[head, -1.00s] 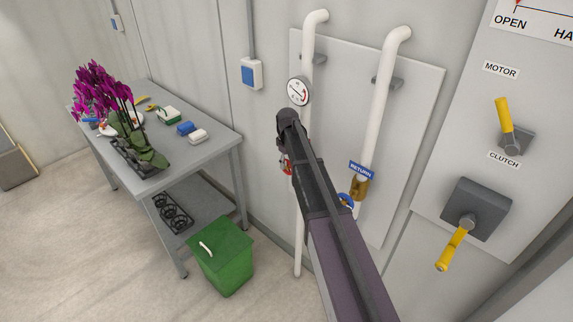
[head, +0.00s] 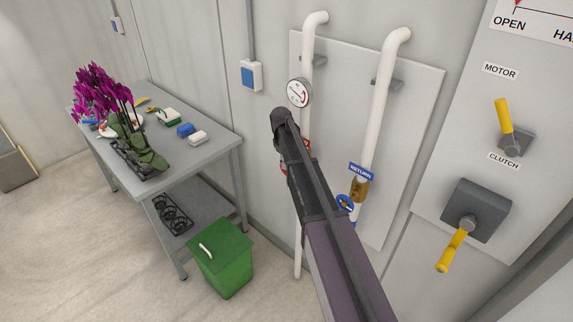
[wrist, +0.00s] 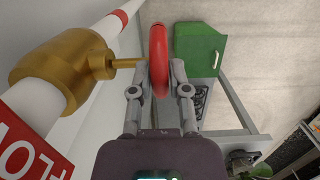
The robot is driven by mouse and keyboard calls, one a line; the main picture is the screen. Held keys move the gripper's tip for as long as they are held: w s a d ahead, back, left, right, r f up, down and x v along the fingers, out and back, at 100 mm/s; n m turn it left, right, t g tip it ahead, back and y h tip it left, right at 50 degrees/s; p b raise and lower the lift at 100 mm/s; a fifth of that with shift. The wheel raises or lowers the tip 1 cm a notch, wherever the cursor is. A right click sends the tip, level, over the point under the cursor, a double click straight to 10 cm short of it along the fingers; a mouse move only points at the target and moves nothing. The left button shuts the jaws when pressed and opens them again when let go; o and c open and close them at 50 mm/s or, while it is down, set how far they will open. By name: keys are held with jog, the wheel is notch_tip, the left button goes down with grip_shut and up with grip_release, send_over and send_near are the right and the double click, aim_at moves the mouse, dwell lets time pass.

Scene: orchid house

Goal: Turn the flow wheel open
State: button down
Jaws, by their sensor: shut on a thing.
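The red flow wheel (wrist: 159,60) is seen edge-on in the wrist view, on a brass stem from a brass valve body (wrist: 62,68) on a white pipe. My gripper (wrist: 160,72) has one finger on each side of the wheel's rim and is shut on it. In the head view only bits of the red wheel (head: 284,168) show past my arm, which hides the rest of it and the fingertips. A red label reading "FLOW" (wrist: 28,150) is partly visible in the wrist view.
The return pipe beside it has a blue wheel (head: 345,203) close to my arm's right side. A pressure gauge (head: 299,93) sits above my gripper. A green bin (head: 222,262) and a grey bench (head: 205,160) with orchids stand left.

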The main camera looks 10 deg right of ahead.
jog(key=shift+w+a+f+g+h+b, duration=0.15)
jog(key=shift+g+h+b, duration=0.15)
jog(key=shift+g, duration=0.2)
jog(key=shift+w+a+f+g+h+b, duration=0.1)
jog(key=shift+g+h+b, duration=0.15)
jog(key=shift+g, duration=0.25)
jog(key=shift+r+g+h, duration=0.1)
jog(key=shift+g+h, duration=0.25)
jog(key=shift+g, duration=0.05)
jog(key=shift+s, duration=0.1)
jog(key=c, duration=0.6)
grip_release()
jog(key=shift+d+r+t, duration=0.1)
jog(key=shift+t, duration=0.2)
